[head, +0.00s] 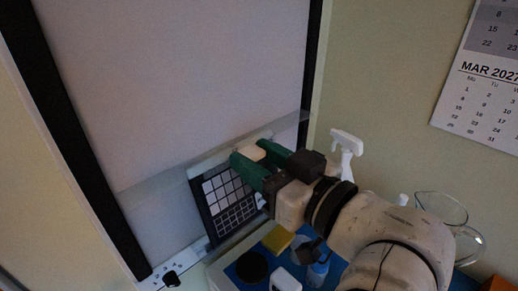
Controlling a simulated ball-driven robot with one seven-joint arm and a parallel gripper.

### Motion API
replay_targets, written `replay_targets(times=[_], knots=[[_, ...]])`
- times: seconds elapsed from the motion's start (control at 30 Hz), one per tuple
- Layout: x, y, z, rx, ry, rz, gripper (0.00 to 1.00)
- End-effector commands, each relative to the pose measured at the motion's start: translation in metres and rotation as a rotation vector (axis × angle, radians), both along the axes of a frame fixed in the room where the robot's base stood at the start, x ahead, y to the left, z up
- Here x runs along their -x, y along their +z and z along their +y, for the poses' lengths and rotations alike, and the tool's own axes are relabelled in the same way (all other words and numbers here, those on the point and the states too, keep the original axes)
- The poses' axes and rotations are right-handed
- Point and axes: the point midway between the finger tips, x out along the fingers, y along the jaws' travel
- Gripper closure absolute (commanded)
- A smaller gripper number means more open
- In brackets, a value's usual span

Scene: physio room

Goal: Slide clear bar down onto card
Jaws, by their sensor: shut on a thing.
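The clear bar (160,183) is a see-through strip slanting across the pale upright panel (180,80), from the left black rail to the right one. The card (230,199) is dark with rows of white squares and stands against the lower panel, below the bar. Its top edge lies close to the bar; I cannot tell whether the bar overlaps it. My gripper (250,154) has green fingers and is shut on a cream block at the bar's middle, which looks like the bar's handle. The fingers and wrist hide part of the bar and the card's right side.
Black rails (75,160) edge the panel. A white spray bottle (346,150) and a glass jug (445,212) stand right. A calendar (482,85) hangs on the wall.

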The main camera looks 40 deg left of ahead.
Motion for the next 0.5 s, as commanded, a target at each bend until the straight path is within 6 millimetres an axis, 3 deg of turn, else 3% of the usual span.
replay_targets(times=[0.3,0.33,0.5], knots=[[-0.0007,-0.0009,-0.0004,0.0,-0.002,0.001,1.0],[-0.0007,-0.0008,-0.0005,0.0,-0.002,0.001,0.55],[-0.0005,-0.0007,-0.0003,0.0,-0.001,0.0,0.38]])
